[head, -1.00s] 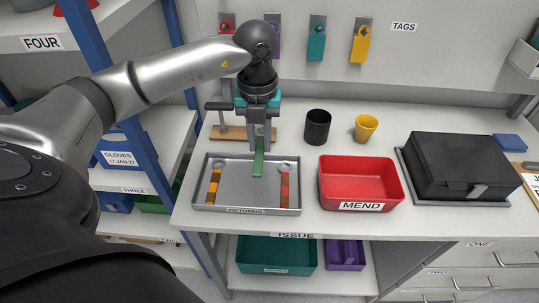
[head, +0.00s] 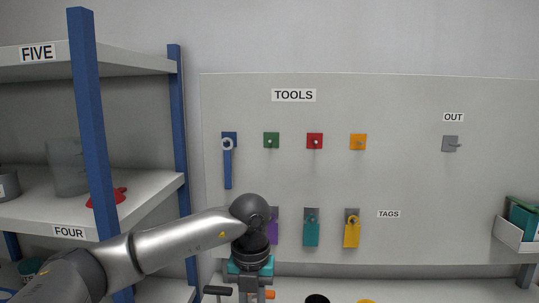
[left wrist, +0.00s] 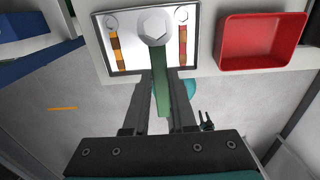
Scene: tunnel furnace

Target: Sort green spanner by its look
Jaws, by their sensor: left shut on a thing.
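In the left wrist view, my left gripper (left wrist: 162,95) is shut on the green spanner (left wrist: 161,85). The spanner's grey hexagonal head (left wrist: 154,26) points away from the jaws, over the grey tray (left wrist: 138,64). In the head view only the upper part of my left gripper shows at the bottom edge; its fingertips and the spanner are out of view. On the tools board (head: 400,105), a blue spanner (head: 227,165) hangs from the blue peg. The green peg (head: 271,140), red peg (head: 315,140) and orange peg (head: 358,142) are bare. My right gripper is not in view.
Two striped spanners, an orange one (left wrist: 117,48) and a red-orange one (left wrist: 183,45), lie in the tray. A red bin (left wrist: 262,42) stands right of it. A bare grey peg (head: 450,144) is under OUT. Teal (head: 311,230) and yellow (head: 352,232) tags hang below the pegs.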

